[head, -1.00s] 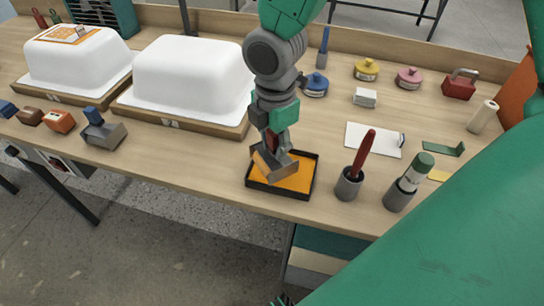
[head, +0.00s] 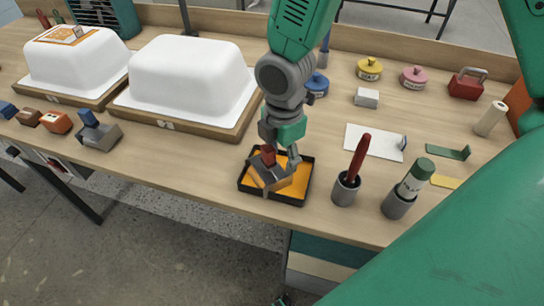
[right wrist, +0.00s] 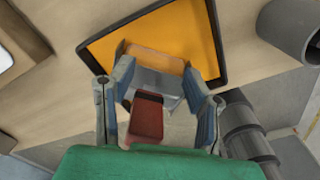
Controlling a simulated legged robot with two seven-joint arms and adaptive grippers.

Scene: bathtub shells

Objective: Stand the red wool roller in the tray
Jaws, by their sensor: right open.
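The roller has a red handle (head: 268,154), a grey body and a tan lower part, which also shows in the right wrist view (right wrist: 155,58). It sits inside the black tray (head: 246,191) with the orange floor, its tan part low against that floor. The tray also shows in the right wrist view (right wrist: 217,45). My right gripper (head: 277,162) is over the tray, its fingers open on either side of the roller. In the right wrist view the red handle lies between the fingers (right wrist: 157,85), with gaps beside it. My left gripper is not identifiable.
Right of the tray stand a grey cup (head: 345,190) holding a red-handled tool and another cup (head: 398,205) with a green-capped tool. A white tub shell (head: 190,75) stands to the left. A white card (head: 374,142) lies behind the cups.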

